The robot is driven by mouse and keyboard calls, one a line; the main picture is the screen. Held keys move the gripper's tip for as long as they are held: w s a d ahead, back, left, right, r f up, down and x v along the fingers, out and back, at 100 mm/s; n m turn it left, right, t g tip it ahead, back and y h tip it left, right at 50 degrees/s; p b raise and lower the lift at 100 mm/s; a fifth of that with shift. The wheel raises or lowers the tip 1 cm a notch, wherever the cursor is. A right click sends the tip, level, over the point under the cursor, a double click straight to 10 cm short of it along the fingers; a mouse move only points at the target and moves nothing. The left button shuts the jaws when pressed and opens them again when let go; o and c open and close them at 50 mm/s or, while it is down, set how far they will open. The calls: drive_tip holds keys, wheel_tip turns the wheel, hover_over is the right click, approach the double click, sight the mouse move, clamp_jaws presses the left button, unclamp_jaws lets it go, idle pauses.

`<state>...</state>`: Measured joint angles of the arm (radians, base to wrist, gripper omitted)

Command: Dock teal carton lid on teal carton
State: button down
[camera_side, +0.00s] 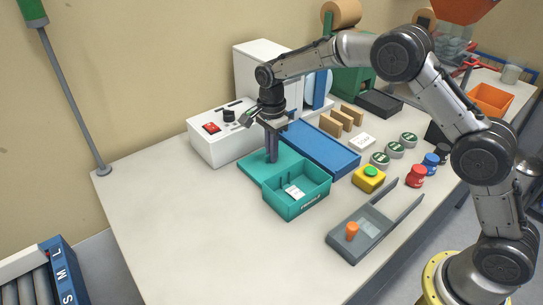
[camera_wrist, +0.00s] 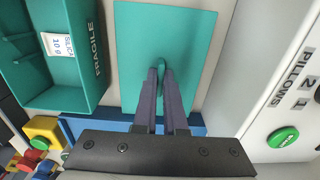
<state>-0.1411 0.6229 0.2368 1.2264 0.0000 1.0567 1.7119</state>
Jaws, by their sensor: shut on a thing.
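The teal carton (camera_side: 284,209) stands open on the bench, with a white card inside. In the wrist view the carton (camera_wrist: 80,85) is at the upper left, with "FRAGILE" on its side. The teal carton lid (camera_side: 252,170) is a flat panel just behind the carton in the side view. In the wrist view the lid (camera_wrist: 195,40) is right of the carton, with a small raised grip at its middle. My gripper (camera_side: 272,160) points down, its fingers shut on that grip. I cannot tell whether the lid touches the bench.
A blue tray (camera_side: 325,152) lies right of the lid, and a white machine (camera_side: 215,140) stands behind it. A yellow button box (camera_side: 368,180) and a grey fixture (camera_side: 360,235) are to the right. The bench front left is clear.

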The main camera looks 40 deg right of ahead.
sight(280, 166)
wheel_tip(280, 166, up, 9)
drive_tip(key=shift+r, duration=0.1)
drive_tip(key=s+r, duration=0.5)
drive_tip(key=s, duration=0.8)
drive_tip(key=s+r, duration=0.4)
drive_tip(key=s, duration=0.9)
drive_tip(key=w+f, duration=0.4)
drive_tip(key=w+a+f, duration=0.1)
drive_tip(key=w+f, duration=0.3)
drive_tip(key=w+a+f, duration=0.1)
drive_tip(key=w+f, duration=0.3)
drive_tip(key=w, duration=0.1)
drive_tip(key=shift+w+a, duration=0.1)
drive_tip(key=shift+a, duration=0.15)
drive_tip(key=shift+f, duration=0.25)
drive_tip(key=shift+f, duration=0.65)
drive_tip(key=c, duration=1)
unclamp_jaws()
